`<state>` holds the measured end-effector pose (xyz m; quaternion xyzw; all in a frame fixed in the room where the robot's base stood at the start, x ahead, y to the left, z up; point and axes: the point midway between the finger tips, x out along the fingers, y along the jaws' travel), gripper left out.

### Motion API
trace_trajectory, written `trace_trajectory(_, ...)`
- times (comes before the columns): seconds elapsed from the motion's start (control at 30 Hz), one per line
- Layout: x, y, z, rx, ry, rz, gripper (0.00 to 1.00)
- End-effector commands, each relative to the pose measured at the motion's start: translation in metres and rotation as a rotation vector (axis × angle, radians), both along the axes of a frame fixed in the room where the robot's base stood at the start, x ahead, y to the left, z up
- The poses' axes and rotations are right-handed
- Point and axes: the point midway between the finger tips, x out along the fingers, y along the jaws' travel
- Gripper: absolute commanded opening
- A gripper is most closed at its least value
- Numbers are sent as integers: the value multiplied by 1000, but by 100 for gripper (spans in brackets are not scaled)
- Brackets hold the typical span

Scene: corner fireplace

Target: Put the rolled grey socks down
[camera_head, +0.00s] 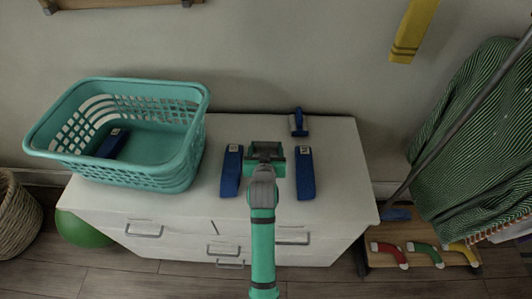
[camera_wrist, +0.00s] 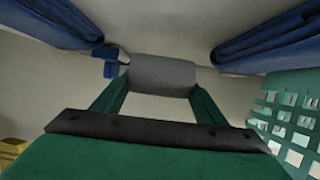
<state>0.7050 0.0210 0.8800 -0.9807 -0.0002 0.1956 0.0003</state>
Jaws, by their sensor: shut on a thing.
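The rolled grey socks (camera_wrist: 163,75) show in the wrist view as a grey roll between the green fingertips. My gripper (camera_head: 266,152) is shut on them, and it also shows in the wrist view (camera_wrist: 160,88). In the head view my gripper is over the white dresser top (camera_head: 335,150), between two long blue folded things, a left one (camera_head: 231,172) and a right one (camera_head: 305,174). The socks are hidden or not distinct there. I cannot tell whether they touch the dresser top.
A turquoise laundry basket (camera_head: 165,180) stands on the dresser's left, with a dark blue thing (camera_head: 112,143) inside. A small blue thing (camera_head: 298,122) lies at the back. A green striped cloth (camera_head: 475,150) hangs at the right. The dresser's right end is clear.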

Motion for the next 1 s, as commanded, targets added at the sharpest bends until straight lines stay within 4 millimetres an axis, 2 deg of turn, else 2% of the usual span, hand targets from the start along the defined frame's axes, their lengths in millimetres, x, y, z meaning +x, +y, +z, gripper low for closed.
trace_trajectory(0.1, 6, 0, -7, 0, 0, 0, 44)
trace_trajectory(0.3, 5, 0, -33, 0, 1, 1, 44)
trace_trajectory(0.7, 5, 0, -39, 0, 0, 0, 44)
trace_trajectory(0.73, 5, 0, -39, 0, -1, 0, 68)
trace_trajectory(0.8, 5, 0, -39, 0, -1, 0, 85)
trace_trajectory(1.0, 5, 0, -39, 0, -1, 0, 85)
